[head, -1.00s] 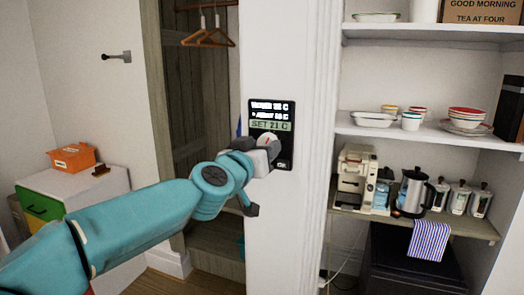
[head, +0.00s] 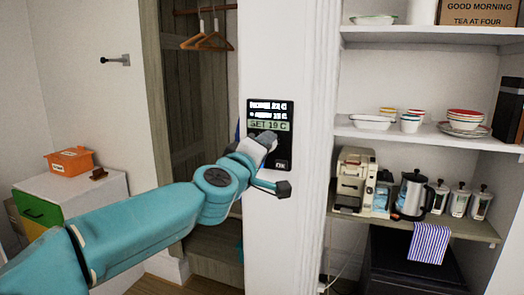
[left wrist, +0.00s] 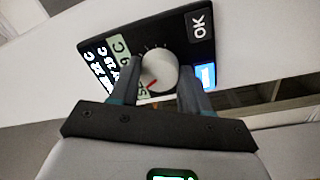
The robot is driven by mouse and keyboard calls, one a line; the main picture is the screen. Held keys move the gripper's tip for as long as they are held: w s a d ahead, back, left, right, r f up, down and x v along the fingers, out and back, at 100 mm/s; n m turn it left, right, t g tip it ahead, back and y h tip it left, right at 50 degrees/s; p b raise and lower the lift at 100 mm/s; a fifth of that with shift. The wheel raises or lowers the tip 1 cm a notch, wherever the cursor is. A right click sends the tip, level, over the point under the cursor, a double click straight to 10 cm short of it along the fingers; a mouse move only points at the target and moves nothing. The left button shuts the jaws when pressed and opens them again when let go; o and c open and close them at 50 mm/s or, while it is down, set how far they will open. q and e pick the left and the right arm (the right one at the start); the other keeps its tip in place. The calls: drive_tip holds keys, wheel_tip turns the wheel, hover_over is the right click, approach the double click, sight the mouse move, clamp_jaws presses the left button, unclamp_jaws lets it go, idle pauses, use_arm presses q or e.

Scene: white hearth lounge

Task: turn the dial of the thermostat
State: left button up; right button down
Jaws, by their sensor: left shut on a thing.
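The thermostat (head: 286,142) is a black upright panel on the white wall post. Its green display line (head: 270,126) reads SET 19 C, with white lines above it. In the left wrist view the grey round dial (left wrist: 160,70) with a red pointer mark sits on the panel, with tick marks around it and an OK button (left wrist: 199,24) beside it. My left gripper (head: 268,141) is at the panel, shut on the dial, with one finger on each side of it (left wrist: 158,88). My right gripper is not in view.
Right of the post, shelves hold dishes (head: 465,121), a coffee machine (head: 355,178) and a kettle (head: 412,194). Left of it is an open wardrobe with hangers (head: 208,42). A white cabinet (head: 90,188) carries an orange box (head: 71,161).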

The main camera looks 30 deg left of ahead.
use_arm(q)
drive_tip(key=n, duration=0.7)
drive_tip(key=n+b, duration=0.1)
drive_tip(key=n, duration=0.5)
drive_tip(key=shift+d+r+n+g+y, duration=0.1)
drive_tip(key=shift+r+n+g+y, duration=0.05)
drive_tip(key=shift+n+g+y, duration=0.2)
drive_tip(key=shift+n, duration=0.25)
drive_tip(key=o, duration=1.1)
drive_tip(key=shift+c, duration=0.2)
drive_tip(key=v, duration=1.6)
drive_tip(key=shift+b, duration=0.3)
drive_tip(key=shift+s+d, duration=0.15)
